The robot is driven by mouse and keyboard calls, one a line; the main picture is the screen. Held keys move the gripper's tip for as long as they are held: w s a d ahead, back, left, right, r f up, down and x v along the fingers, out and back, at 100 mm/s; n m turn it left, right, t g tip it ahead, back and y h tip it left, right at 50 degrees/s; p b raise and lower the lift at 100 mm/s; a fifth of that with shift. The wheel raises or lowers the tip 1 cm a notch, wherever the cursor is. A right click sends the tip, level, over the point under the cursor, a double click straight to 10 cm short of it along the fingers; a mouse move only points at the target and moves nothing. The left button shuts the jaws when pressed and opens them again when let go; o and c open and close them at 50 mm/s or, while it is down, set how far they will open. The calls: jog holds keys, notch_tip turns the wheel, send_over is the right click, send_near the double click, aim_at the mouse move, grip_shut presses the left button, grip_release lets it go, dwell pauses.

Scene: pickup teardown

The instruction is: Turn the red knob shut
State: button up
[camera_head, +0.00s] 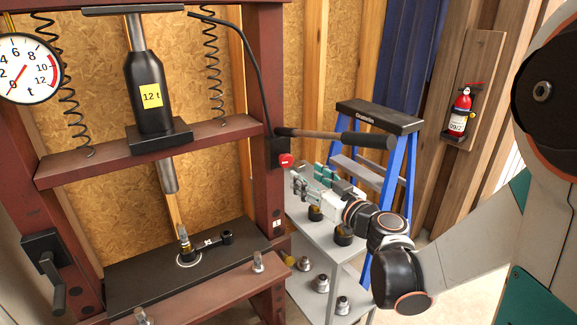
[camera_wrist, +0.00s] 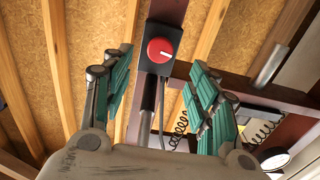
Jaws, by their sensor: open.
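The red knob (camera_head: 286,160) sits on a black box on the right post of the dark red press frame. In the wrist view the round red knob (camera_wrist: 160,50) has a short white mark on its face and shows between the fingertips. My gripper (camera_head: 309,178) is to the right of and slightly below the knob in the head view. In the wrist view my gripper (camera_wrist: 160,62) is open, with a teal-padded finger on each side. Nothing is between the fingers, and they appear apart from the knob.
A long lever handle (camera_head: 335,137) reaches right just above the knob. A blue stepladder (camera_head: 378,118) and a grey shelf cart (camera_head: 335,235) stand close to my arm. A black hose (camera_head: 245,50) runs down to the knob's box. A fire extinguisher (camera_head: 461,112) hangs on the right.

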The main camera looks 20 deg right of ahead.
aim_at(288, 162)
jog(key=b+x, duration=0.1)
jog(key=x, duration=0.8)
jog(key=shift+w+b, duration=0.1)
jog(key=shift+b, duration=0.25)
jog(key=c, duration=1.1)
